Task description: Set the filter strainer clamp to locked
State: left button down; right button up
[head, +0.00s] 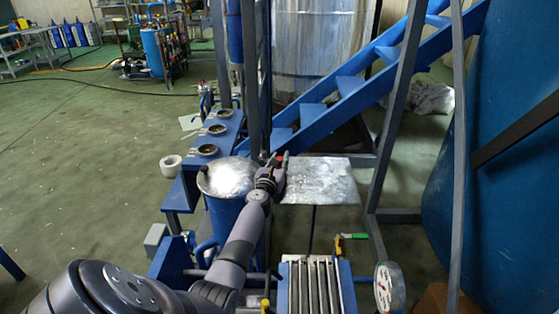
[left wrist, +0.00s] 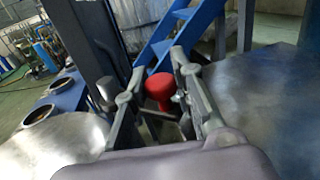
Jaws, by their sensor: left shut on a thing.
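The filter strainer is a blue cylinder (head: 223,217) with a round shiny metal lid (head: 226,177), left of centre in the head view. The lid also shows at the lower left of the left wrist view (left wrist: 62,140). My left gripper (head: 277,161) is at the right edge of the lid. In the left wrist view a red knob (left wrist: 160,88), which looks like the clamp's handle, sits between its two fingers, and the gripper is shut on it. The fingers hide most of the clamp, so its position cannot be told. My right gripper is not in view.
A flat metal plate (head: 322,181) lies just right of my left gripper. Blue stairs (head: 345,88) and grey posts stand behind. A blue bench with round openings (head: 212,130) is at the left of the lid. A large blue tank (head: 510,170) fills the right.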

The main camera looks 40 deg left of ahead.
pick_arm(q)
jog(key=shift+s+a+m+t+h, duration=0.1)
jog(key=shift+s+m+t+h, duration=0.25)
jog(key=shift+h, duration=0.25)
jog(key=shift+s+m+t+h, duration=0.2)
jog(key=shift+m+h, duration=0.25)
jog(key=shift+h, duration=0.15)
jog(key=c, duration=1.4)
grip_release()
jog(key=shift+o, duration=0.2)
jog(key=shift+s, duration=0.1)
jog(key=v, duration=1.2)
jog(key=shift+c, duration=0.4)
